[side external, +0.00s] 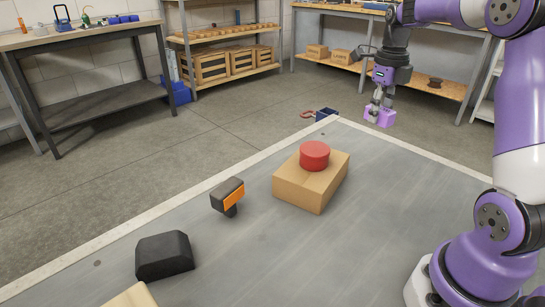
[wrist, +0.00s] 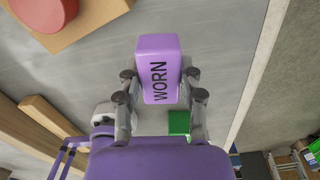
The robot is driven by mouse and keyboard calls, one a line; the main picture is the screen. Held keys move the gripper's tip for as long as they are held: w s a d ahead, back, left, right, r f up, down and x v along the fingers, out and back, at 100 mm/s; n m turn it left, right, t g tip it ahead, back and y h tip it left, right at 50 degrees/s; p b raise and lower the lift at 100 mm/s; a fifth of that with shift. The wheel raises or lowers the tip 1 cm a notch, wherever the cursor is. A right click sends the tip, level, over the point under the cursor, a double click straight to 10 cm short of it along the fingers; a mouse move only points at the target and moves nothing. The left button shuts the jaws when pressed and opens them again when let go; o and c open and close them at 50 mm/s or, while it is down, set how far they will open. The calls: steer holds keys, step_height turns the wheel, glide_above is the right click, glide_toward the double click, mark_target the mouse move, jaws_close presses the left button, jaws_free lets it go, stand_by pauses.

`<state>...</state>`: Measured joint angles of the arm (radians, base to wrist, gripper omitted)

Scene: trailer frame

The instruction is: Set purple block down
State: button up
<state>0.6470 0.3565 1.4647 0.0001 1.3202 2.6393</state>
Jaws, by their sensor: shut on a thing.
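The purple block (side external: 380,116) is held in my gripper (side external: 377,106) above the far right part of the grey table (side external: 240,250) in the side view. In the wrist view the purple block (wrist: 158,60) shows the word "WORN" on its face, and the fingers of my gripper (wrist: 160,85) are shut on its two sides. The block appears raised, with no surface visibly touching it. The exact height above the table is hard to tell.
A cardboard box (side external: 310,185) with a red cylinder (side external: 314,155) on it stands on the table. An orange-and-black device (side external: 228,195) and a dark block (side external: 164,255) lie to its left. A green thing (wrist: 179,122) shows beneath the gripper. Bare table surrounds the box.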

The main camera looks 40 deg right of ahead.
steer(key=w+a+r+n, duration=0.15)
steer(key=a+n, duration=0.35)
steer(key=a, duration=0.8)
steer(key=w+a+n, duration=0.2)
steer(key=a+n, duration=0.3)
steer(key=a, duration=0.8)
steer(key=s+a+n, duration=1)
steer(key=s+a, duration=0.5)
steer(key=a, duration=0.3)
glide_above(252, 273)
step_height(252, 273, down, 12)
steer(key=shift+s+f, duration=0.1)
steer(key=shift+s, duration=0.05)
steer(key=shift+f, duration=2.05)
